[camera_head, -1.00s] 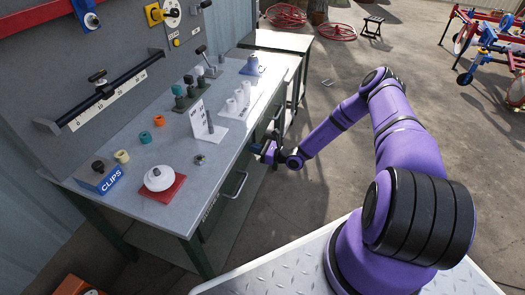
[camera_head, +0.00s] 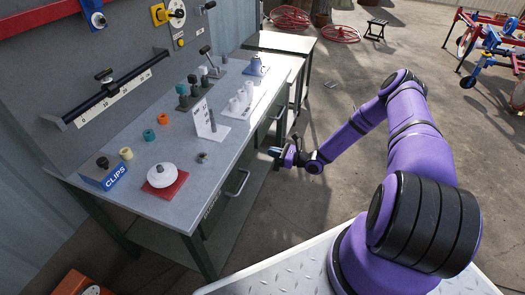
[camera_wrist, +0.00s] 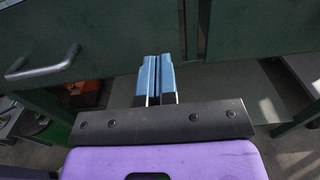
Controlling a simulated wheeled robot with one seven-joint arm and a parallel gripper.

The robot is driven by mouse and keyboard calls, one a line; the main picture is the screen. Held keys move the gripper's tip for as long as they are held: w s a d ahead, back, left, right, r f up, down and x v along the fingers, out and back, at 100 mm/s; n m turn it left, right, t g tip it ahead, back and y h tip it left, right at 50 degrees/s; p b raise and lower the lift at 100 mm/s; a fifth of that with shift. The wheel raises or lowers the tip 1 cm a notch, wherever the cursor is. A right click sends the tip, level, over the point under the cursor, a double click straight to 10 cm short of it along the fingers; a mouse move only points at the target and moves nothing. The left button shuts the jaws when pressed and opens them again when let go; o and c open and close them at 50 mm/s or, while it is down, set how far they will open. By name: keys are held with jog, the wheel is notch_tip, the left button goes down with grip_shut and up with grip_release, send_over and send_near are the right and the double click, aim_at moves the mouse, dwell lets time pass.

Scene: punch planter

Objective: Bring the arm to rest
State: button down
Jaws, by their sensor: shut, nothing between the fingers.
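My gripper (camera_head: 274,152) is at the end of my purple arm, just off the front edge of the grey workbench (camera_head: 226,150), in the head view. In the wrist view its two blue fingers (camera_wrist: 157,78) are together, with nothing between them. They point toward the green drawer front of the bench, with a metal handle (camera_wrist: 42,64) to the left. The gripper appears apart from the bench. My arm is bent at the elbow and reaches out over the floor.
On the bench are a white round object on a red plate (camera_head: 180,186), a blue CLIPS box (camera_head: 104,173), a small metal nut (camera_head: 202,157), a white card (camera_head: 202,117) and white cylinders (camera_head: 241,101). A drawer handle (camera_head: 238,184) sticks out in front. Open floor (camera_head: 335,95) lies beyond my arm.

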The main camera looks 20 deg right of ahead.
jog(key=v, duration=0.7)
jog(key=s+a+r+n+g+h, duration=0.15)
jog(key=a+r+n+g, duration=0.35)
jog(key=r, duration=0.7)
jog(key=s+a+r+n+g+h, duration=0.1)
jog(key=s+r+n+g, duration=0.25)
jog(key=r+n, duration=0.65)
jog(key=s+a+r+n+g+h, duration=0.25)
jog(key=r+g, duration=0.25)
jog(key=r, duration=1)
jog(key=s+a+r+n+t+h, duration=0.1)
jog(key=s+a+r+n+h, duration=0.15)
jog(key=s+r, duration=0.35)
jog(key=s+a+r+n+t+h, duration=0.1)
jog(key=s+r+n+h, duration=0.15)
jog(key=s+r, duration=0.35)
jog(key=s+r+n+t+h, duration=0.2)
jog(key=s+r+n+t, duration=0.2)
jog(key=s+r, duration=0.4)
jog(key=s+d, duration=0.1)
jog(key=s, duration=0.4)
jog(key=shift+r+h, duration=0.25)
jog(key=shift+h, duration=0.15)
